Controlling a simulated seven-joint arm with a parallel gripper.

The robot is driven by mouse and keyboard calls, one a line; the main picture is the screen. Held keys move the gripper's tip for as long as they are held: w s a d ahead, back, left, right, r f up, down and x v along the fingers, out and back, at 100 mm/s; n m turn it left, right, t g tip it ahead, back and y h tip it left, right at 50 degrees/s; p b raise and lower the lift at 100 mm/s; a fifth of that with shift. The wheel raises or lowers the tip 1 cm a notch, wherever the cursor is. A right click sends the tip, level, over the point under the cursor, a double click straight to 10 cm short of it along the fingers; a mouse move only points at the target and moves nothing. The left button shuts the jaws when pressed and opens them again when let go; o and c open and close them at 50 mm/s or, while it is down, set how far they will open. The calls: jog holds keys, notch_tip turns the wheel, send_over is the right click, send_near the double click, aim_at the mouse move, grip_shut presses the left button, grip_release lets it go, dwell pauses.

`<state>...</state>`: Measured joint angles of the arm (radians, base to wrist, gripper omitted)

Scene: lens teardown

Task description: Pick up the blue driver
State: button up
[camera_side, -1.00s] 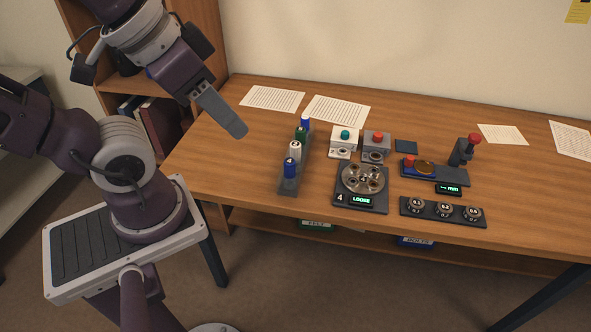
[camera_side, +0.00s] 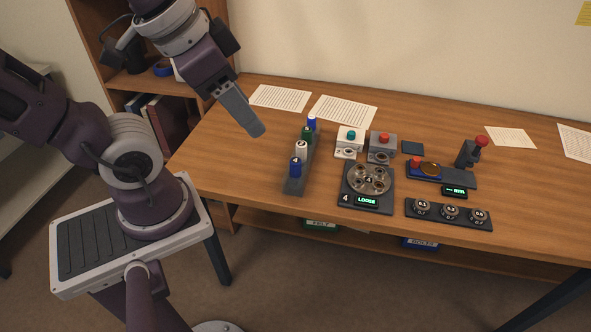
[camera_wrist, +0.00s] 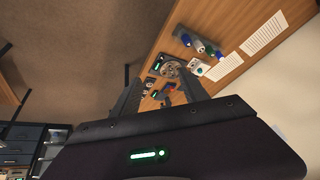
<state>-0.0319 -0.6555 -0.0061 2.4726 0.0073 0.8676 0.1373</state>
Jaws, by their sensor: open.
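Two blue-topped drivers stand in a grey rack (camera_side: 293,187) on the table. One blue driver, marked 4, (camera_side: 295,167) is at the near end, and the other blue driver (camera_side: 311,122) is at the far end. A white driver (camera_side: 301,149) and a green driver (camera_side: 306,134) stand between them. My gripper (camera_side: 257,131) hangs above the table, left of the rack and apart from it. The wrist view shows its two fingers (camera_wrist: 159,78) spread with nothing held.
Right of the rack are a round lens fixture (camera_side: 367,180) reading LOOSE, two button boxes (camera_side: 349,141) (camera_side: 382,147), a red-knobbed lever (camera_side: 470,150) and a tray of several dials (camera_side: 449,214). Paper sheets (camera_side: 345,111) lie at the back. The table's left part is clear.

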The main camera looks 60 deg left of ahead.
jog(key=w+a+f+m+g, duration=0.2)
jog(key=w+a+f+m, duration=0.25)
jog(key=w, duration=0.35)
jog(key=m+g, duration=0.3)
jog(key=m, duration=0.9)
send_over(295, 160)
notch_tip(295, 160, down, 16)
jog(key=shift+a+r, duration=0.15)
jog(key=f, duration=0.7)
jog(key=shift+d+f, duration=0.2)
grip_shut()
